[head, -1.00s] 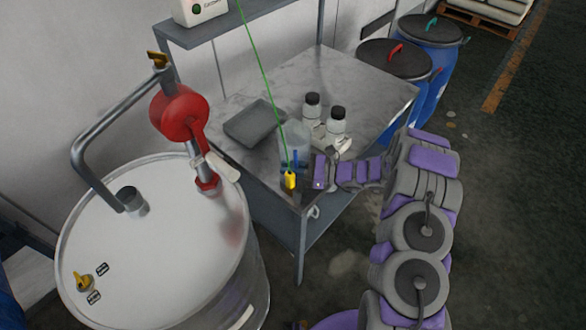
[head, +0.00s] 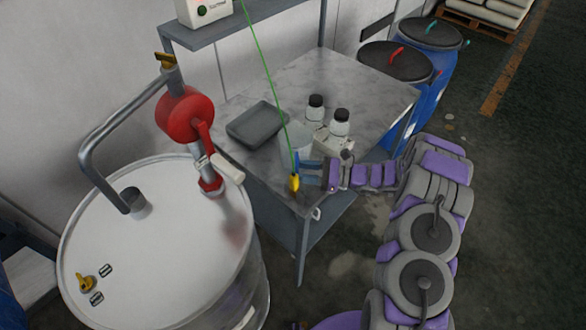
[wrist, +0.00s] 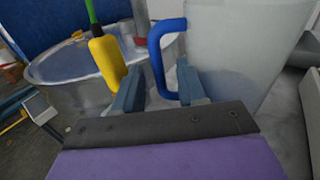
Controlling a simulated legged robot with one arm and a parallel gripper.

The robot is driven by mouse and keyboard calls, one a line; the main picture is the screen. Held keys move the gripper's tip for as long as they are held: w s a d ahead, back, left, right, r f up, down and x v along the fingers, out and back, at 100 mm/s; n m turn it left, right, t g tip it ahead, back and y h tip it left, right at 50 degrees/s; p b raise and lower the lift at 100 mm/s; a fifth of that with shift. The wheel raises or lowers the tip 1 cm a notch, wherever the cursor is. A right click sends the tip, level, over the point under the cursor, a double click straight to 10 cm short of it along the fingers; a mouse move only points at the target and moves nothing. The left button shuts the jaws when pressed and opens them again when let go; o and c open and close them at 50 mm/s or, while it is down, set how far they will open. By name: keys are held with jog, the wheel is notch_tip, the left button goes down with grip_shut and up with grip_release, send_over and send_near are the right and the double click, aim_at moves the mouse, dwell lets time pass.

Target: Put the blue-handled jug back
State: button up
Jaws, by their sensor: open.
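The jug (head: 291,137) is translucent whitish and stands upright on the near part of the metal table (head: 356,90). Its blue handle (head: 297,161) faces the table's near corner. In the wrist view the jug (wrist: 240,50) fills the upper right, with its handle (wrist: 157,60) to its left. My gripper (head: 309,171) is open and empty beside the handle. In the wrist view the handle's lower part appears between the two blue-grey fingers of my gripper (wrist: 160,92). I cannot tell whether a finger touches it. The jug's base is hidden.
A yellow grip (head: 294,183) on a green cable hangs close left of my fingers. Two dark-capped bottles (head: 339,122) and a grey tray (head: 257,124) are on the table. A large drum (head: 160,235) with a red pump stands left. Blue barrels (head: 428,50) stand behind.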

jog(key=shift+s+d+r+p, duration=0.1)
jog(key=shift+d+p, duration=0.1)
jog(key=shift+d, duration=1.25)
jog(key=shift+s+d+f+p, duration=0.1)
jog(key=shift+s+d+p, duration=0.1)
jog(key=shift+d, duration=1.25)
jog(key=shift+s+d+r+p, duration=0.1)
jog(key=shift+d+p, duration=0.1)
jog(key=shift+d, duration=1.25)
jog(key=s+a+r+n+g+h, duration=0.3)
jog(key=s+r+n, duration=0.2)
jog(key=s+r, duration=0.3)
jog(key=s+a+r+n+g+h, duration=0.4)
jog(key=s+r+n, duration=0.1)
jog(key=s+r, duration=0.3)
jog(key=s+d+r+n+t+h, duration=0.2)
jog(key=s+d+n+h, duration=0.2)
jog(key=s+d, duration=0.3)
jog(key=s+d+r+n+t+h, duration=0.2)
jog(key=s+d+h, duration=0.5)
jog(key=s, duration=0.8)
jog(key=shift+s+r+n, duration=0.3)
jog(key=shift+r+n, duration=0.45)
jog(key=shift+n, duration=0.45)
